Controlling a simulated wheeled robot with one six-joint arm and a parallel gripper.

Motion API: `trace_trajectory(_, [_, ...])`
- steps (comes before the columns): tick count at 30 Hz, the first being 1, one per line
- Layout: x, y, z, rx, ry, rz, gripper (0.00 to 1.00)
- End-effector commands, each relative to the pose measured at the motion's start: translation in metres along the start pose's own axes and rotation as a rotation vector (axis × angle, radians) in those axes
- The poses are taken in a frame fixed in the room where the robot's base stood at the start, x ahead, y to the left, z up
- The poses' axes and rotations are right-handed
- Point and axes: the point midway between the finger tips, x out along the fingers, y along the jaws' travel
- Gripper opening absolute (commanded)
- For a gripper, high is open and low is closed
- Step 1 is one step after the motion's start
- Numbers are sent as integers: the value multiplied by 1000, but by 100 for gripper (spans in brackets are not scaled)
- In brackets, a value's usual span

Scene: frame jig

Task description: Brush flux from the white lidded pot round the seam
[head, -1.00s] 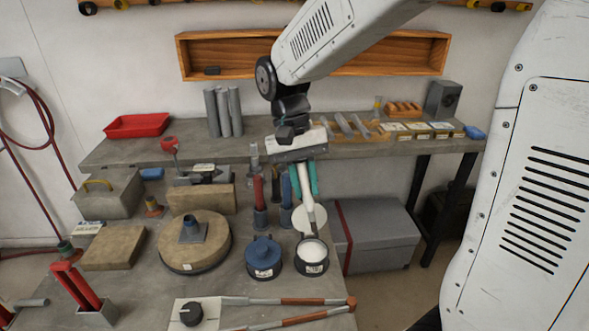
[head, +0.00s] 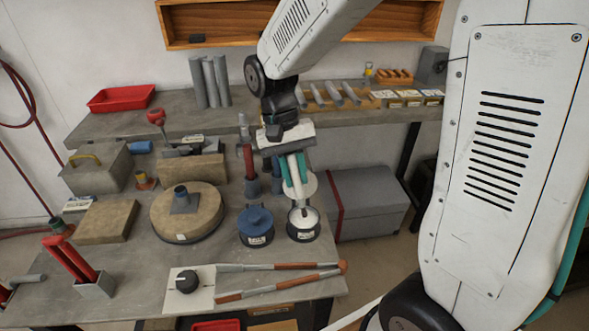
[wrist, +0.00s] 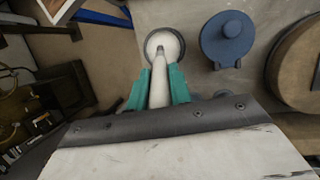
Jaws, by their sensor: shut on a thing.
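My gripper (head: 296,176), with teal fingers, is shut on a pale brush (head: 298,195); it also shows in the wrist view (wrist: 158,88). The brush points down, its tip at the mouth of an open pot (head: 303,231) with a dark body and white inside. In the wrist view the tip lies over the pot's opening (wrist: 164,41); I cannot tell how deep it reaches. A white round lid (head: 311,186) stands behind the pot. A metal square fitting with a blue-topped stub (head: 184,203) sits on a round tan block (head: 208,218). I cannot make out its seam.
A blue lidded pot (head: 255,225) stands just left of the open pot. Long orange-handled tools (head: 290,283) and a black knob on a plate (head: 187,280) lie in front. A grey chest (head: 365,205) is right of the bench.

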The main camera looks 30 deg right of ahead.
Motion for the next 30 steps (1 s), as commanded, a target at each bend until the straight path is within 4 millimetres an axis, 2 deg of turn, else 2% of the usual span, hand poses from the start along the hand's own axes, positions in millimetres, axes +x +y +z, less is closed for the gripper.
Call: trace_trajectory(30, [5,-1,-2,0,-1,0,0])
